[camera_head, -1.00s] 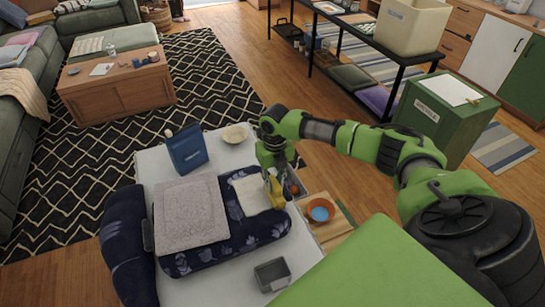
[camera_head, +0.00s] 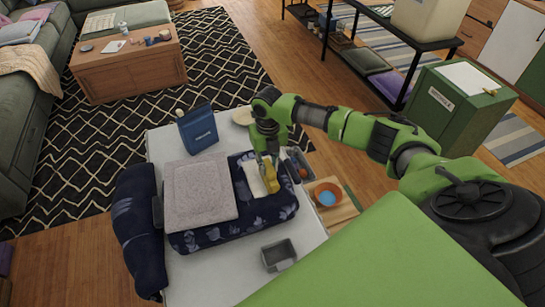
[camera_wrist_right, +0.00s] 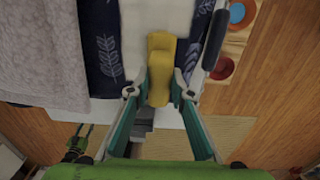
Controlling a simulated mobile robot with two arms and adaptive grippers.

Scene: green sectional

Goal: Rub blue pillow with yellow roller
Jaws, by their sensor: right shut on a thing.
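The blue pillow (camera_head: 215,235) with a pale leaf print lies flat on a white table (camera_head: 205,275). A white cloth (camera_head: 253,180) lies across its right part, and a grey textured towel (camera_head: 200,196) covers its left part. My right gripper (camera_head: 267,158) is shut on the yellow roller (camera_head: 271,180), at the cloth's right edge over the pillow. In the right wrist view the roller (camera_wrist_right: 160,65) sits between the fingertips, over the white cloth and patterned pillow (camera_wrist_right: 105,40). Whether it touches them is unclear. My left gripper is out of view.
A dark rolled bundle (camera_head: 137,230) lies along the left side. A blue bag (camera_head: 198,129) and a pale bowl (camera_head: 243,115) stand behind.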

